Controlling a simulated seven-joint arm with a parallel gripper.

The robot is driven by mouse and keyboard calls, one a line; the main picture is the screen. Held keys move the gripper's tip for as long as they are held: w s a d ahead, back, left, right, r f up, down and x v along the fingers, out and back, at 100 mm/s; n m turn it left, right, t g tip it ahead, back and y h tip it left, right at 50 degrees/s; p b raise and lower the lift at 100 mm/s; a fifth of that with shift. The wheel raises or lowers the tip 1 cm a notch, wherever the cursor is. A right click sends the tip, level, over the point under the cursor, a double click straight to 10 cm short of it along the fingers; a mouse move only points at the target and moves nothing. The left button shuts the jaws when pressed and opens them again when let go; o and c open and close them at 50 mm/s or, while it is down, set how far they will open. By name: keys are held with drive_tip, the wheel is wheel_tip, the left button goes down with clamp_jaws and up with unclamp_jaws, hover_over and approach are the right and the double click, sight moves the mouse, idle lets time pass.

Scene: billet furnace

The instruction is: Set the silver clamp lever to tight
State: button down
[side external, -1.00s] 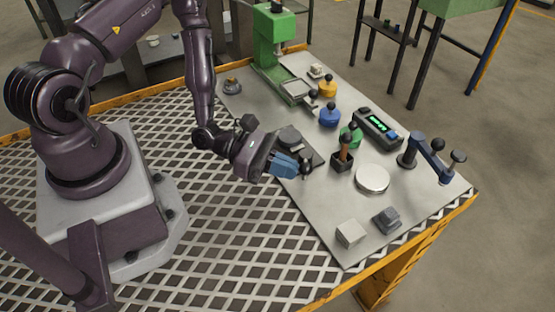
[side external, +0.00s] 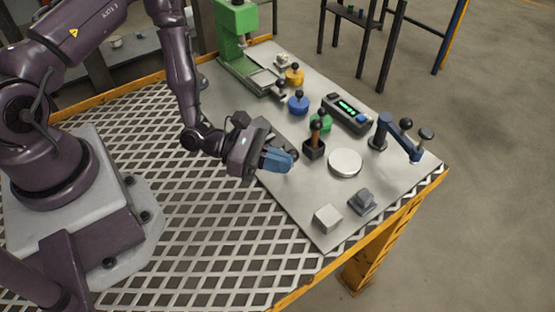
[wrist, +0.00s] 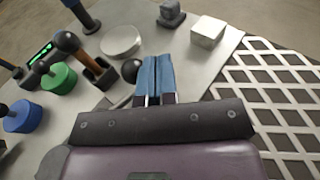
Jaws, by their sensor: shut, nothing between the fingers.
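The clamp lever shows in the wrist view as a black ball knob (wrist: 131,70) with a thin silver rod (wrist: 122,102) running down to the left. The knob is just left of my blue fingertips (wrist: 155,66); I cannot tell whether they touch. In the side view the knob (side external: 293,155) sits at the far side of my gripper (side external: 284,160). My gripper is shut with nothing between its fingers, low over the grey plate. The clamp's base is hidden behind my gripper in the side view.
Right of my gripper stand a brown-handled lever in a black box (side external: 314,149), a white disc (side external: 345,163) and a blue crank (side external: 400,136). Blue (side external: 298,104), green and yellow knobs and a green press (side external: 238,45) lie behind. Two small blocks (side external: 327,218) sit in front.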

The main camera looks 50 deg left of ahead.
idle(0.4)
drive_tip(key=v, duration=1.1)
drive_tip(key=shift+s+a+r, duration=0.1)
drive_tip(key=shift+s+a, duration=0.15)
drive_tip(key=shift+a, duration=0.05)
drive_tip(key=shift+s+a+r, duration=0.15)
drive_tip(key=shift+s+a, duration=0.2)
drive_tip(key=shift+s, duration=0.05)
